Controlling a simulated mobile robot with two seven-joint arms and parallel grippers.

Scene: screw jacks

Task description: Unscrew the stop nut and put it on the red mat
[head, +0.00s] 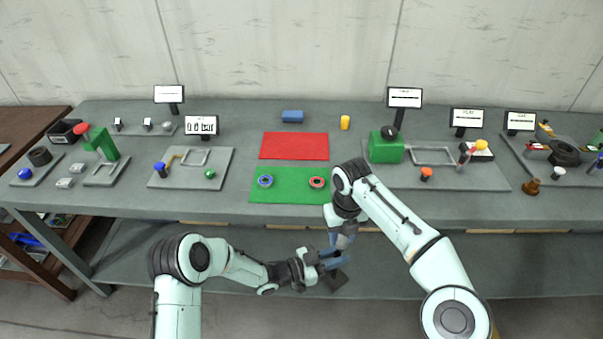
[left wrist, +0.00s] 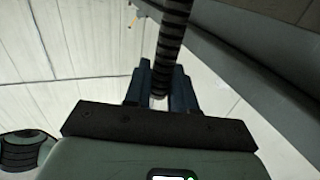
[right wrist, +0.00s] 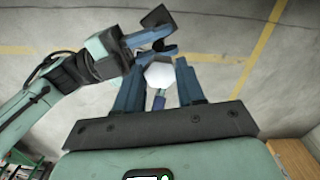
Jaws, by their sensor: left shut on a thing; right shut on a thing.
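My left gripper (left wrist: 160,82) is shut on a dark threaded rod (left wrist: 173,30), which runs up between its fingers in the left wrist view. In the head view this gripper (head: 328,262) is low in front of the table, beside a dark square plate (head: 335,281). That plate also shows in the right wrist view (right wrist: 157,17). My right gripper (right wrist: 163,80) is shut on a white hexagonal piece, apparently the stop nut (right wrist: 159,74). The right gripper (head: 341,241) is just above the left one in the head view. The red mat (head: 294,146) is empty.
A green mat (head: 290,196) with a blue ring (head: 265,181) and a red ring (head: 317,182) lies in front of the red mat. A blue block (head: 292,116) and a yellow cylinder (head: 345,122) stand behind. Fixture plates and small signs fill both sides of the table.

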